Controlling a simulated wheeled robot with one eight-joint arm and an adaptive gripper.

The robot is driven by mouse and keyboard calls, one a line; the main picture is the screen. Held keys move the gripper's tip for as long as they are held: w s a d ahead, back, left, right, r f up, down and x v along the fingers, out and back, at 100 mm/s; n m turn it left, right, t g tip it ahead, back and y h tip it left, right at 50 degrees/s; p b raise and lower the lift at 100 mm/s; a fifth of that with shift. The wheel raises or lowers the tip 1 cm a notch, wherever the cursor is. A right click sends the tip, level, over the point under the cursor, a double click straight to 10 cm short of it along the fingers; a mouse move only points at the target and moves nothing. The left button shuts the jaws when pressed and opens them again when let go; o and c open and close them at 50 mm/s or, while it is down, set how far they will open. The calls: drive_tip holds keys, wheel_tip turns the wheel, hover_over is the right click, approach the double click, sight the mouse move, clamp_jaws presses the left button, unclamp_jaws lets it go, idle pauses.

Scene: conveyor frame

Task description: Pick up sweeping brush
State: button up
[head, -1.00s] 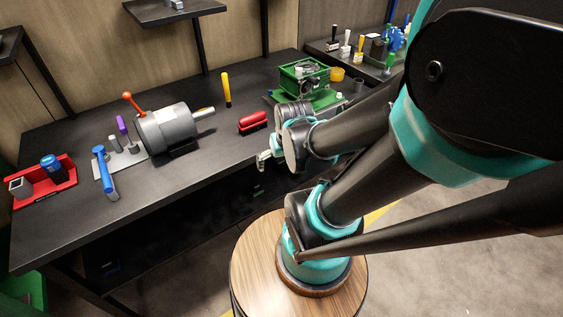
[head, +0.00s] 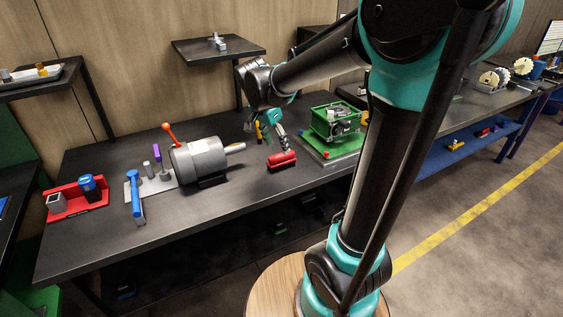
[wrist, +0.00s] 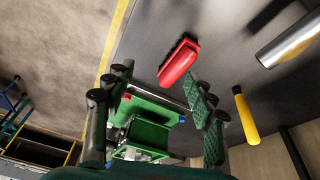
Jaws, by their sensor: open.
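The sweeping brush (head: 282,161) has a red handle and dark bristles. It lies on the black workbench, between the grey motor and the green fixture. In the wrist view the brush (wrist: 179,62) is beyond the fingertips, apart from them, with its dark bristles along one edge. My gripper (head: 267,136) is above the bench, just behind and above the brush in the head view. In the wrist view my gripper (wrist: 158,85) has its green-padded fingers spread, with no object held between them.
The grey motor (head: 203,160) with an orange-knobbed lever is to the left. A green fixture (head: 338,121) is close on the right. A small shelf (head: 219,48) hangs behind. The bench front (head: 240,200) is clear.

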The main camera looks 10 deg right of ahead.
sight(279, 154)
drive_tip(key=w+a+r+m+h, duration=0.1)
drive_tip(key=w+a+r+m, duration=0.3)
drive_tip(key=x, duration=1.1)
drive_tip(key=shift+s+d+f, duration=0.1)
drive_tip(key=shift+d+f, duration=0.25)
drive_tip(key=x, duration=0.4)
drive_tip(key=shift+d, duration=0.35)
drive_tip(key=shift+w+d+f, duration=0.2)
drive_tip(key=shift+w+f, duration=0.05)
drive_tip(key=shift+f, duration=0.3)
drive_tip(key=shift+c, duration=0.6)
clamp_jaws()
drive_tip(key=shift+r, duration=0.2)
